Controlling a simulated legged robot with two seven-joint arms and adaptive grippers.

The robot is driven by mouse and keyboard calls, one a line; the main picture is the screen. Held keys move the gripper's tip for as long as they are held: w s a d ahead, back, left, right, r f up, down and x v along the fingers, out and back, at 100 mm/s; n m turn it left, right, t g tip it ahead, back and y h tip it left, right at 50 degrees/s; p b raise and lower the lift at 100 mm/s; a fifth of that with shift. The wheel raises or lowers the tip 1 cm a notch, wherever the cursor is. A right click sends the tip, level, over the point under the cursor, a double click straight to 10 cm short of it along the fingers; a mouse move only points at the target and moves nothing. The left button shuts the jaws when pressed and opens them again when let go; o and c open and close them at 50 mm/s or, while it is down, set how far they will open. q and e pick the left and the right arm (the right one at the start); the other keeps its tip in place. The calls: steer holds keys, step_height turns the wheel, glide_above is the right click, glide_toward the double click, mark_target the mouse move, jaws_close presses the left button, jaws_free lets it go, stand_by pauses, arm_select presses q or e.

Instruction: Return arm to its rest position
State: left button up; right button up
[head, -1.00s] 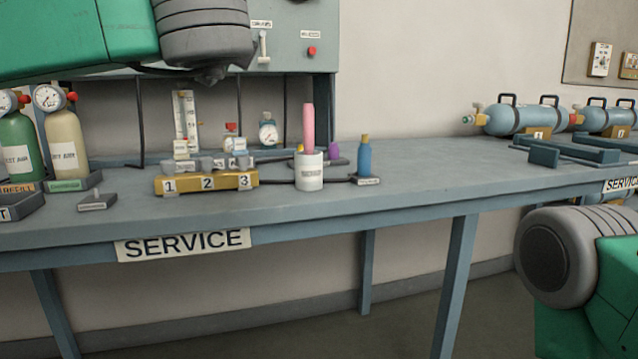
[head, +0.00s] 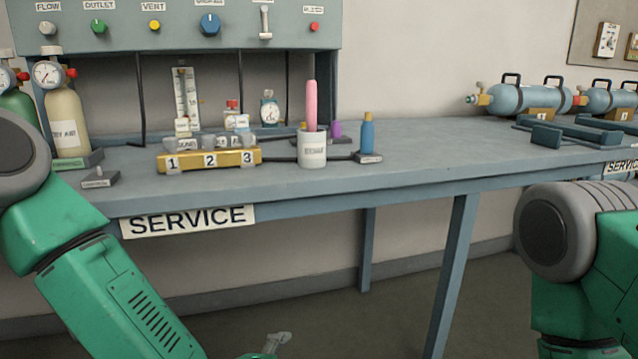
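My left arm, green with a grey joint, comes in at the left edge and slopes down in front of the bench to the bottom of the head view. A small grey piece at the bottom edge looks like part of my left gripper (head: 278,343); it is mostly cut off, and its fingers cannot be made out. My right arm shows at the lower right as a grey round joint and green links. Its gripper is out of view. No held object shows.
The service bench (head: 420,165) carries gas cylinders (head: 67,120), a numbered yellow block (head: 208,160), a white cup (head: 312,150) with a pink item and a blue bottle (head: 366,135). A control panel (head: 180,30) stands behind. Blue tanks (head: 520,98) lie at the right.

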arm_select(q)
steer(key=s+a+f+m+g+y, duration=0.1)
steer(key=s+a+f+m+g, duration=0.2)
steer(key=s+a+f+m, duration=0.25)
steer(key=s+a+f+m+g, duration=0.2)
steer(key=s+a+f+m, duration=0.15)
steer(key=s+f, duration=0.4)
steer(key=s+a+f+m+g+y, duration=0.2)
steer(key=s+a+m+g, duration=0.15)
steer(key=s+a, duration=0.4)
steer(key=s+a+f+m+g+y, duration=0.1)
steer(key=s+a+f+m+g, duration=0.1)
steer(key=s+a+m, duration=0.5)
step_height(320, 180, up, 18)
steer(key=d+n+p, duration=0.1)
steer(key=n+p, duration=0.1)
steer(key=p, duration=1.6)
steer(key=shift+d+t, duration=0.35)
steer(key=shift+d, duration=0.05)
